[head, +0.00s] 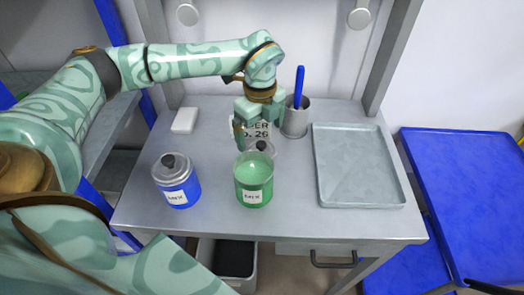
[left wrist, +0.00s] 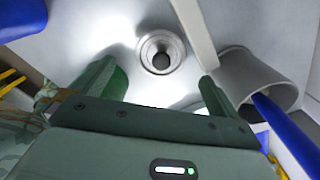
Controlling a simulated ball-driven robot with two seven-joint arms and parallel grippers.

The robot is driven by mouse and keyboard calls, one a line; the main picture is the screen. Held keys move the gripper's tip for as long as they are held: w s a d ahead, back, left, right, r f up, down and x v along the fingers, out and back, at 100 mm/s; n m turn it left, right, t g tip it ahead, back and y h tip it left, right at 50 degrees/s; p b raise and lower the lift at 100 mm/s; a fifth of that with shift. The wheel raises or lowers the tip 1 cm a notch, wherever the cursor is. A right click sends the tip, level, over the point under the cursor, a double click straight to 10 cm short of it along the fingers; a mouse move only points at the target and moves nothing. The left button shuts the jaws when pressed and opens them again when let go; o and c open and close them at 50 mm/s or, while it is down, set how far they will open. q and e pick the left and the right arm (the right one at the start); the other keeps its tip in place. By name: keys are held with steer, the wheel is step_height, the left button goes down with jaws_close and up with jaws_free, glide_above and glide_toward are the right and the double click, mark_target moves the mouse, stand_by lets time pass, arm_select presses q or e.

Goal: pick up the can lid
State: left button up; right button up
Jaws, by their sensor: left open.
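The can lid (head: 262,147), a small grey disc with a black knob, lies on the grey table just behind an open green can (head: 253,183). The can hides part of it. My left gripper (head: 260,127) is open and empty above and behind the lid, fingers pointing down. In the left wrist view the lid (left wrist: 147,52) shows whole, apart from the fingers and a little beyond the line between the fingertips (left wrist: 158,78). Part of the green can (left wrist: 118,84) shows behind the left finger there. My right gripper is not in view.
A blue can (head: 178,190) with its lid on stands at the left. A grey pot (head: 296,120) with a blue-handled tool stands close right of my gripper. An empty tray (head: 360,165) lies right; a white block (head: 185,120) back left.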

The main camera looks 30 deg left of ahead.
mark_target(261, 143)
arm_select(q)
step_height(261, 143, down, 5)
steer(key=shift+w+f+b, duration=0.1)
steer(key=shift+f+b, duration=0.05)
steer(key=shift+b, duration=0.65)
steer(key=shift+f, duration=0.15)
steer(key=shift+c, duration=0.3)
steer(key=c, duration=1)
